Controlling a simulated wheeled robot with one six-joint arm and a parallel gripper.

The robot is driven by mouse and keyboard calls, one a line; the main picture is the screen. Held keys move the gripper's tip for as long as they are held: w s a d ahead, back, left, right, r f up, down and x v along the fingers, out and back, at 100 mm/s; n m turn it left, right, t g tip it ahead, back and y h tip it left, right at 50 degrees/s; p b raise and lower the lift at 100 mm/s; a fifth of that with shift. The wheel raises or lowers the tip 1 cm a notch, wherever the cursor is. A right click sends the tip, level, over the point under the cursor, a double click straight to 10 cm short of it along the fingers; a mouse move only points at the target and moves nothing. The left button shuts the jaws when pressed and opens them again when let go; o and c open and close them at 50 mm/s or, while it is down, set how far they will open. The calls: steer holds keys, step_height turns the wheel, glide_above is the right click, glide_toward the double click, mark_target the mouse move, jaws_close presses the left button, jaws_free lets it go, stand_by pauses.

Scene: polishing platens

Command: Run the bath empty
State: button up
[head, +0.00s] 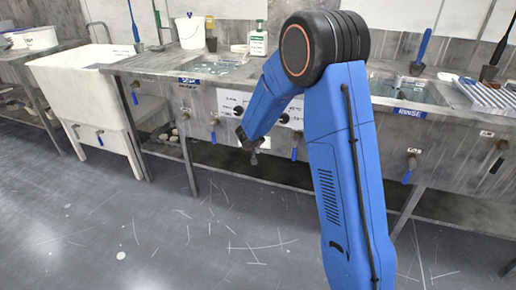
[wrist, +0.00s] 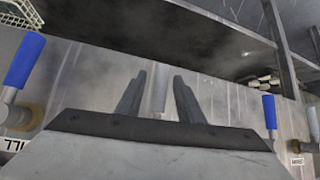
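A sunken bath (head: 210,66) lies in the bench at centre left. A second bath (head: 410,91) lies at right above a blue RINSE label. Blue-handled valves stick out of the bench front, among them a left one (head: 135,93), a middle one (head: 214,130) and a right one (head: 409,168). My gripper (head: 250,147) is in front of the bench's middle. In the wrist view my gripper (wrist: 157,88) is open, with a grey bar (wrist: 159,90) between its fingers, apparently untouched. A blue handle (wrist: 25,60) with a partly cut-off label is at left; a smaller blue handle (wrist: 270,112) is at right.
A white tub (head: 85,82) with its own blue-handled valves stands at far left. A low shelf (head: 260,168) runs beneath. The floor in front is clear.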

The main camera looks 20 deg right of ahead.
steer(key=v, duration=1.7)
steer(key=shift+s, duration=0.2)
steer(key=shift+r, duration=0.1)
steer(key=s+a+r+n+t+y, duration=0.1)
steer(key=s+a+r+n+y, duration=0.2)
steer(key=s+r, duration=0.35)
steer(key=s+a+r+n+t+y, duration=0.2)
steer(key=s+r+y, duration=0.35)
steer(key=r, duration=0.25)
steer(key=s+d+f+g+h, duration=0.1)
steer(key=s+d, duration=0.3)
steer(key=s, duration=0.5)
steer(key=s+d+f+g+h, duration=0.2)
steer(key=s+d+f+g, duration=0.1)
steer(key=s, duration=0.7)
steer(key=s+d+f+g+h, duration=0.1)
steer(key=s+d+f+g, duration=0.1)
steer(key=s, duration=0.8)
steer(key=d+f, duration=0.1)
steer(key=d, duration=0.1)
steer(key=shift+d, duration=0.35)
